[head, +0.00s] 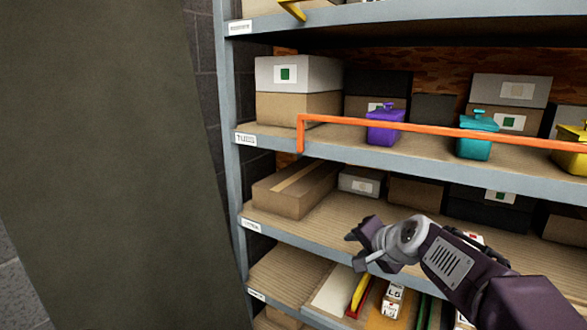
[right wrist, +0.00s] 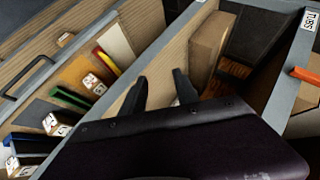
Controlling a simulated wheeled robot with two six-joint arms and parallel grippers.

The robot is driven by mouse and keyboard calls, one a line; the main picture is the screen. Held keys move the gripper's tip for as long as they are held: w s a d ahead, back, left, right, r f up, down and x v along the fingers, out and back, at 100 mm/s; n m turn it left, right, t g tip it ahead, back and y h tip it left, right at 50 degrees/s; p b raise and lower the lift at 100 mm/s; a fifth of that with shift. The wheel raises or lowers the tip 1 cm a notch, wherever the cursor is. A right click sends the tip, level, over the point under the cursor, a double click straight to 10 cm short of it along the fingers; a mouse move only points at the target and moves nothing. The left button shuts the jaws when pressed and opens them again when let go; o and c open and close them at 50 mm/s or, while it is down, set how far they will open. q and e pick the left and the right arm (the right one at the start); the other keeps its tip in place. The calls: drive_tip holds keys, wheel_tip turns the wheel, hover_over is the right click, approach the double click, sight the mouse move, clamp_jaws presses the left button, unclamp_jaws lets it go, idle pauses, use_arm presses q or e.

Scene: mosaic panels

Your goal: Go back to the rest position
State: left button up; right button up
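My right gripper (head: 360,245) is in front of the shelf rack, at about the height of the shelf below the one labelled TUBS. Its arm comes in from the lower right. In the right wrist view the two dark fingers of this gripper (right wrist: 158,86) stand apart with nothing between them, so it is open and empty. My left gripper is in neither view.
The metal rack (head: 228,130) holds boxes. An orange rail (head: 400,126) runs along the TUBS shelf, by a purple tub (head: 384,127), a teal tub (head: 477,138) and a yellow tub (head: 570,150). Coloured panels and white labelled blocks (head: 392,300) lie below. A dark panel (head: 100,160) fills the left.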

drive_tip(key=s+d+f+n+g+h, duration=0.2)
drive_tip(key=s+f+n+g, duration=0.7)
drive_tip(key=s+f, duration=1.6)
drive_tip(key=shift+s+d, duration=0.2)
